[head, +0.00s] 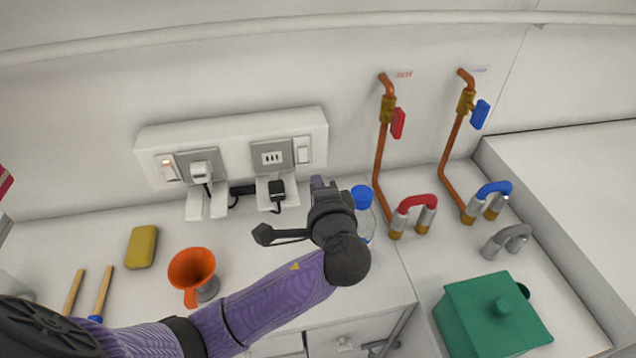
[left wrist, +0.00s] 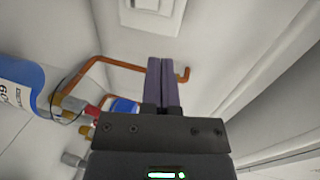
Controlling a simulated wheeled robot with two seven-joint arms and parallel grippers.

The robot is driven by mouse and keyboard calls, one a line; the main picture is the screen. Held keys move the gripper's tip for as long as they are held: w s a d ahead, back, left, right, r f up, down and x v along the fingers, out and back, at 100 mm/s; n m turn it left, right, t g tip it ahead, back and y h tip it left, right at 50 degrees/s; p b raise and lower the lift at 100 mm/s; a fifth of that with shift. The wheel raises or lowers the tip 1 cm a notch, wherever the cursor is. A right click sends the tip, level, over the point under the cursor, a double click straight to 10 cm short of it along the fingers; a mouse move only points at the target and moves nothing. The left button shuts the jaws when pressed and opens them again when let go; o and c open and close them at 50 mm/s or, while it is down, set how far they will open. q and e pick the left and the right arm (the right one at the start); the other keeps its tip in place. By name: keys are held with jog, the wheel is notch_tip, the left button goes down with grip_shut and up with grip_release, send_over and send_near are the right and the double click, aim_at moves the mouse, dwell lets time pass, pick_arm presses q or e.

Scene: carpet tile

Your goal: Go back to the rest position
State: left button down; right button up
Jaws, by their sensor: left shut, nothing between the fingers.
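My left gripper (head: 322,185) is above the counter, in front of the wall socket panel and beside the blue-capped bottle (head: 362,200). My purple left arm reaches in from the lower left, and the wrist partly hides the bottle. In the left wrist view, the two purple fingers (left wrist: 162,82) are pressed together with nothing between them. My right gripper is in neither view.
The socket panel (head: 232,147) holds plugs. Copper pipes with a red valve handle (head: 398,123) and a blue one (head: 480,114) stand right. An orange funnel (head: 192,268), yellow sponge (head: 142,247) and green lidded box (head: 490,318) rest on the worktop.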

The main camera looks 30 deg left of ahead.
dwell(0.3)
pick_arm(q)
jog(key=s+d+f+n+g+h, duration=0.2)
jog(key=s+f+n+g+h, duration=0.25)
jog(key=s, duration=0.65)
jog(key=s+d+f+n+g+h, duration=0.2)
jog(key=s+f+n+g+h, duration=0.3)
jog(key=s, duration=0.6)
notch_tip(320, 180, down, 28)
jog(key=s+m+b, duration=0.1)
jog(key=s+b, duration=0.2)
jog(key=b, duration=0.5)
jog(key=s+a+f+g+b, duration=0.1)
jog(key=s+f+b, duration=0.2)
jog(key=s+f, duration=0.3)
jog(key=s+a+f+g+b, duration=0.1)
jog(key=s+a+f+b, duration=0.1)
jog(key=s+f+b, duration=0.2)
jog(key=s+f, duration=0.3)
jog(key=f, duration=0.4)
jog(key=shift+s+a+f, duration=0.15)
jog(key=shift+a+f, duration=0.1)
jog(key=shift+f, duration=0.15)
